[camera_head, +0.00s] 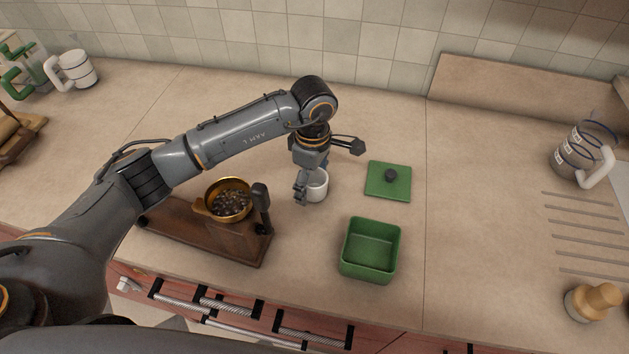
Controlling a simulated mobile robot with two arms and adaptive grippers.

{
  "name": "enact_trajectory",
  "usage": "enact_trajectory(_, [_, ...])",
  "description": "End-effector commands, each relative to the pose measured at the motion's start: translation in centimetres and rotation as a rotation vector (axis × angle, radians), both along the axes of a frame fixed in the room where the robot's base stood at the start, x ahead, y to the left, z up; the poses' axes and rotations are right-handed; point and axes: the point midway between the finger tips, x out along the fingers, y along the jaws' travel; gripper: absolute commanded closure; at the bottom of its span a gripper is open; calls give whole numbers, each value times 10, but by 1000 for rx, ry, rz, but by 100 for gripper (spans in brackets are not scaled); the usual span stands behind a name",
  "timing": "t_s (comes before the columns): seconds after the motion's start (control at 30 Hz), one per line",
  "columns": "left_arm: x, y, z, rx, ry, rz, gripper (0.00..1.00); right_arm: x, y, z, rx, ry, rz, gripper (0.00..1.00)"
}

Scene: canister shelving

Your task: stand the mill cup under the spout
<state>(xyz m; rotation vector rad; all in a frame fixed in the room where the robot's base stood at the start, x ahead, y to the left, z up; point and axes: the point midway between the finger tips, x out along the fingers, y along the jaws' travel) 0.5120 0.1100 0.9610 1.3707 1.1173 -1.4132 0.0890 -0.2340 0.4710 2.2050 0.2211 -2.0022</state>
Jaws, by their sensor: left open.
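The mill (195,228) has a brown wooden base, a brass bowl holding dark beans and a black-knobbed crank. It stands near the counter's front edge, left of centre. I cannot make out its spout. The small white mill cup (317,189) stands upright on the counter, to the right of the mill and apart from it. My left gripper (324,172) is over the cup with its fingers spread, one finger at the cup's left side, partly hiding it. I cannot tell whether that finger touches the cup. My right gripper is out of view.
A green lid (388,181) with a dark knob lies right of the cup, and an open green box (370,252) stands in front of it. A glass jug (575,152) and a wooden tamper-like piece (592,301) are far right. Mugs (77,70) stand back left.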

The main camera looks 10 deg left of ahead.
Motion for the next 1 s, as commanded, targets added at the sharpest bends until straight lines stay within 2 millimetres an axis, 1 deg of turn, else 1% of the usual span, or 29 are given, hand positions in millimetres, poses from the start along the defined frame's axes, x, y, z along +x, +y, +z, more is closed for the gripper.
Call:
enact_trajectory(0.07, [0, 0, 0, 0, 0, 0, 19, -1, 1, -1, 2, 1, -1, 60])
enact_trajectory(0.1, [0, 0, 0, 0, 0, 0, 21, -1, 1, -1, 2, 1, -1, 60])
enact_trajectory(0.27, [0, 0, 0, 0, 0, 0, 54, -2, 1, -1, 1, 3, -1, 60])
enact_trajectory(0.3, [0, 0, 0, 0, 0, 0, 62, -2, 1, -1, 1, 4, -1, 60])
enact_trajectory(0.37, [0, 0, 0, 0, 0, 0, 74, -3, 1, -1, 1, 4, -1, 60])
enact_trajectory(0.4, [0, 0, 0, 0, 1, 0, 79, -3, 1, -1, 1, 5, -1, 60])
enact_trajectory(0.77, [0, 0, 2, 0, 0, 0, 79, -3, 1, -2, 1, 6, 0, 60])
enact_trajectory(0.87, [1, 0, 7, 0, -1, 1, 79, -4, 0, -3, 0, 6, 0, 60])
enact_trajectory(1.0, [1, 0, 24, -1, -4, 1, 79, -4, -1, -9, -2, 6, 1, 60])
